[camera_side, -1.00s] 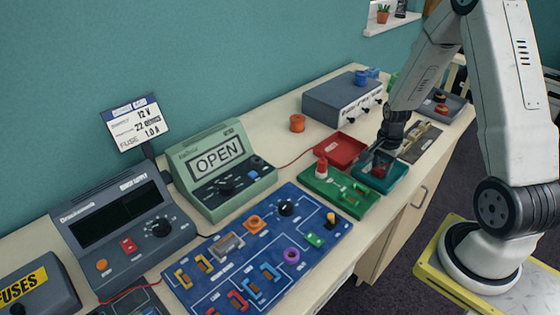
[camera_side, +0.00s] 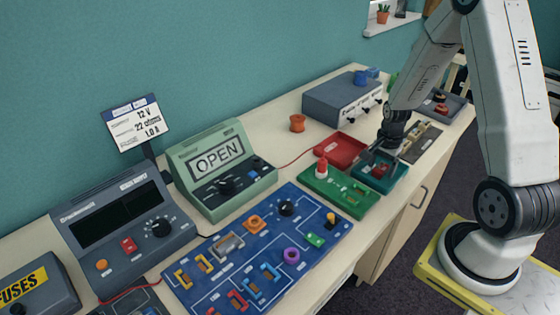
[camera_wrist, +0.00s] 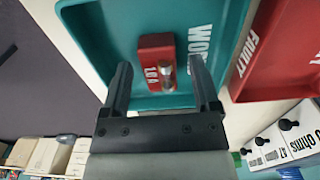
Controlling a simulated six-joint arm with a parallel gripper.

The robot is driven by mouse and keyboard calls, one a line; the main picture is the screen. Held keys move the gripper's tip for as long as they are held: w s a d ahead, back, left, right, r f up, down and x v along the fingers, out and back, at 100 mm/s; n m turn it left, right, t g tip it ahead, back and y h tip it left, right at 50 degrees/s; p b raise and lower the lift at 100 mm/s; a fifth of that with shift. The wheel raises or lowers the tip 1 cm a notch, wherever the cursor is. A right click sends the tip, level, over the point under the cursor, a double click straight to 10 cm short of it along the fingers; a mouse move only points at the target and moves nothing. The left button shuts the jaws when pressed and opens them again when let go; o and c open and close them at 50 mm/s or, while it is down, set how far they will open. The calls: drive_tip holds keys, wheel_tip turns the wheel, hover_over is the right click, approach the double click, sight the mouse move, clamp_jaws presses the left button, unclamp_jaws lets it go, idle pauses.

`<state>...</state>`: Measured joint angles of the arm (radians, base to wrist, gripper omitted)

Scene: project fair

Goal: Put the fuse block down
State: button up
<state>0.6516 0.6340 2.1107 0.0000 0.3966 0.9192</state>
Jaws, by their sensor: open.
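The fuse block is red with a glass and metal fuse on it and a "1.0 A" label. It lies in the teal tray (camera_wrist: 100,45), whose lettering starts "WOR", in the wrist view. The block (camera_wrist: 155,55) sits between and just past my gripper's (camera_wrist: 165,78) two fingers, with gaps on both sides. In the side view the block (camera_side: 379,170) lies in the teal tray (camera_side: 398,178), and my gripper (camera_side: 388,155) is right above it. My gripper is open and holds nothing.
A red tray (camera_side: 341,150) marked "FAULTY" (camera_wrist: 285,55) stands beside the teal tray. A green board (camera_side: 340,192) with a red knob lies in front. The blue circuit board (camera_side: 255,250), the green meter (camera_side: 220,170) reading "OPEN" and a grey resistance box (camera_side: 342,98) are nearby.

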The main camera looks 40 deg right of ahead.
sight(381, 168)
wheel_tip(381, 168, up, 12)
idle(0.7)
drive_tip(key=shift+f, duration=0.1)
drive_tip(key=shift+a, duration=0.1)
idle(0.4)
drive_tip(key=s+a+n+t, duration=0.1)
drive_tip(key=a+n+t, duration=0.1)
drive_tip(key=a+n, duration=1.6)
drive_tip(key=a, duration=0.4)
drive_tip(key=shift+s+t, duration=0.15)
drive_tip(key=shift+t, duration=0.15)
drive_tip(key=shift+a, duration=0.1)
